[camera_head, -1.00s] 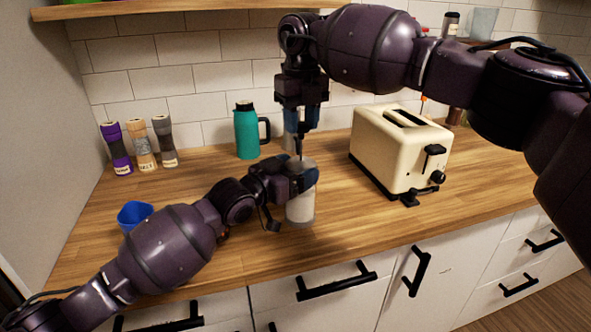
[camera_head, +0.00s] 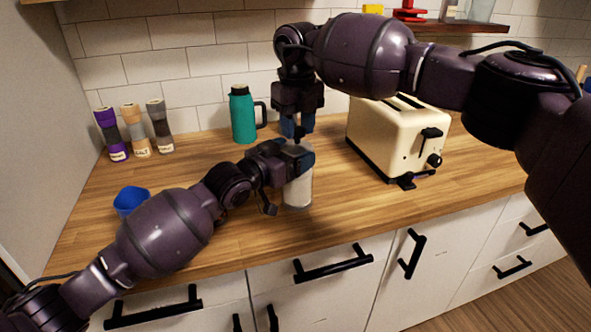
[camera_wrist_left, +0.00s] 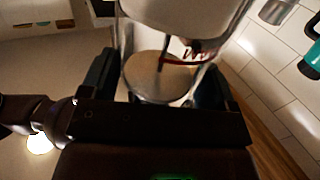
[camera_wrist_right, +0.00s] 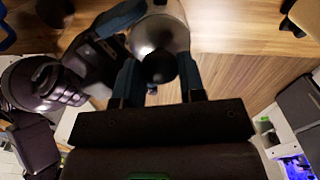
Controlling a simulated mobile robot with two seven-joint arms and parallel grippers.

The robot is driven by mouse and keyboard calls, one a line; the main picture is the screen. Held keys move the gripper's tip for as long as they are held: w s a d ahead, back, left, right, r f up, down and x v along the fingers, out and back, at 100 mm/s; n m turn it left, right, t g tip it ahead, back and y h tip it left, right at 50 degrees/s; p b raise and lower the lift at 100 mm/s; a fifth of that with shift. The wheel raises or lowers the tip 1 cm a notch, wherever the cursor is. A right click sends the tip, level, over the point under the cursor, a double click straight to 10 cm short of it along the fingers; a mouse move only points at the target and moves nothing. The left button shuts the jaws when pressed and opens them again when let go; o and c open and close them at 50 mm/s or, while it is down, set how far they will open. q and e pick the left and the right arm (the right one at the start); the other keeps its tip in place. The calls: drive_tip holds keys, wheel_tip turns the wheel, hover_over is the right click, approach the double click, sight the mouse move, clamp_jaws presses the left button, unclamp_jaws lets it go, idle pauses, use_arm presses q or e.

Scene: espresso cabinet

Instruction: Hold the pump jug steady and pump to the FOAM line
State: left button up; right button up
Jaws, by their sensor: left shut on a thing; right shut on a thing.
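The pump jug (camera_head: 299,190) stands upright on the wooden counter, a clear cylinder with pale contents. My left gripper (camera_head: 299,160) is shut around its upper part from the left. In the left wrist view the clear jug wall (camera_wrist_left: 150,82) sits between the fingers, with a red mark on it; lettering is unreadable. My right gripper (camera_head: 298,130) points down from above, close over the jug top. In the right wrist view it is shut on the dark round pump knob (camera_wrist_right: 158,68). The pump rod is hidden in the head view.
A cream toaster (camera_head: 395,140) stands right of the jug. A teal bottle (camera_head: 243,116) with a handle is behind it. Several spice jars (camera_head: 136,130) stand at the back left. A blue cup (camera_head: 128,203) is behind my left arm. Counter between cup and bottle is clear.

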drive_tip(key=shift+w+r, duration=0.1)
drive_tip(key=shift+r, duration=2.45)
drive_tip(key=shift+d+f, duration=0.1)
drive_tip(key=shift+f, duration=2.55)
drive_tip(key=shift+r, duration=0.1)
drive_tip(key=shift+r, duration=2.6)
drive_tip(key=shift+f, duration=2.7)
drive_tip(key=shift+r, duration=0.1)
